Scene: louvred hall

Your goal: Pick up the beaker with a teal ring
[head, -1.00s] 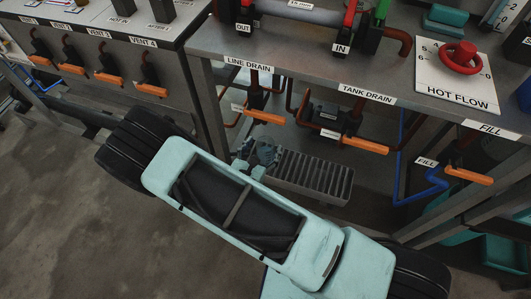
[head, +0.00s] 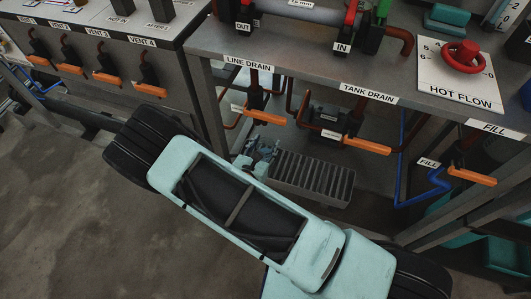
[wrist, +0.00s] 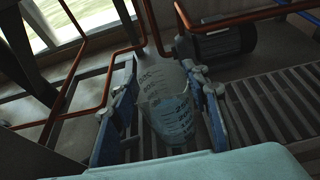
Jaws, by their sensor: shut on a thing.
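In the wrist view, a clear beaker (wrist: 168,98) with dark printed graduations sits between the two blue fingers of my gripper (wrist: 162,84). The fingers are closed against its two sides. No teal ring can be made out on it in this dim view. Slats of a grate (wrist: 265,105) show behind and beside the beaker. In the head view, the end of my gripper (head: 262,152) is at the left end of the slatted grate (head: 312,178), under the bench. The beaker cannot be made out there, and my arm covers part of that area.
The steel bench top (head: 300,68) overhangs the grate. Orange valve handles stand close by, at the line drain (head: 262,116), tank drain (head: 367,146) and fill (head: 472,176). Red-brown pipes and a dark motor-like unit (wrist: 220,40) are near the beaker. The floor (head: 70,210) at left is clear.

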